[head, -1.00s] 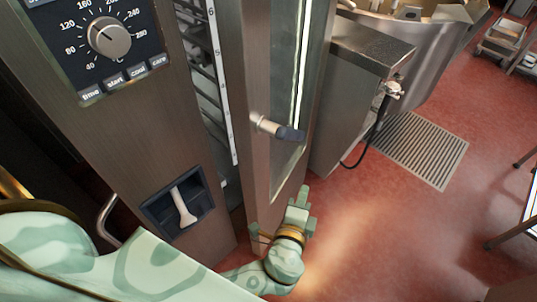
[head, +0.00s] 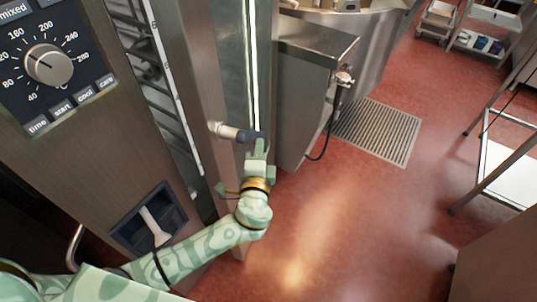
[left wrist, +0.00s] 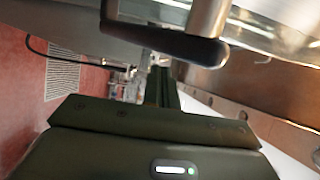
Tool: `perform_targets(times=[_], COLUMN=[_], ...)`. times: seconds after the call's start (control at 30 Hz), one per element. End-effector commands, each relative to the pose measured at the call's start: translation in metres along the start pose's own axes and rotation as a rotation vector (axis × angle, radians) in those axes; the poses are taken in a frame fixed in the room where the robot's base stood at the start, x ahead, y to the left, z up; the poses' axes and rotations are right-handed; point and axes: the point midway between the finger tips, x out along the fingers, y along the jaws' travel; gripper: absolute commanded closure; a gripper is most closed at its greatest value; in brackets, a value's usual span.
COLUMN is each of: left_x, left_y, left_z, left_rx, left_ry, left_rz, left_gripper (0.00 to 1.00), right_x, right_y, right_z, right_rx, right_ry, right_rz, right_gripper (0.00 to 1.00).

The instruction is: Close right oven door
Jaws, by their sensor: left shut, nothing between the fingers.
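The oven door (head: 196,95) stands ajar, with a gap between it and the oven body in which racks show. Its handle (head: 238,133), a pale mount with a dark grip, sticks out from the door face. The handle also shows large at the top of the left wrist view (left wrist: 165,40). My left gripper (head: 257,149) is shut and empty, just below the dark grip and close in front of the door. I cannot tell whether it touches the handle. My right gripper is not in view.
The oven's control panel with a round dial (head: 48,64) is at the upper left, with a recessed white lever (head: 155,226) below. A steel cabinet (head: 305,90) stands behind the door. A floor grate (head: 378,131) lies beyond. Red floor to the right is clear up to a table.

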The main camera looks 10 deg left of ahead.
Motion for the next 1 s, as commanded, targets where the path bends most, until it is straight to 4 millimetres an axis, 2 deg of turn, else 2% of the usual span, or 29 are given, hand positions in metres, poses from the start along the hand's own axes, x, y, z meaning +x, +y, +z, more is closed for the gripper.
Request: perform_targets(times=[0.13,0.47,0.57,0.67,0.77,1.0], left_x=[0.002,0.002,0.003,0.005,0.008,0.020], left_y=[0.000,0.001,0.001,0.003,0.004,0.008], left_z=[0.007,0.008,0.016,0.039,0.070,0.136], left_rx=[-0.001,-0.001,0.000,0.004,0.010,0.006], left_ry=[0.000,0.001,0.011,0.040,0.090,0.196], left_rz=[0.000,0.001,0.000,-0.001,-0.003,0.001], left_gripper=[1.00,1.00,1.00,1.00,1.00,1.00], right_x=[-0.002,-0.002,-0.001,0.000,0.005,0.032], right_y=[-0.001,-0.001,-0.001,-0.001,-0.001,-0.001], right_z=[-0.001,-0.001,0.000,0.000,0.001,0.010], right_rx=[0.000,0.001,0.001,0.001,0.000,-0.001], right_ry=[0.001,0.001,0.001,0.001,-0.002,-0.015], right_rz=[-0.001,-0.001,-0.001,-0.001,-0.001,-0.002], right_gripper=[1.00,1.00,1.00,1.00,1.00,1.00])
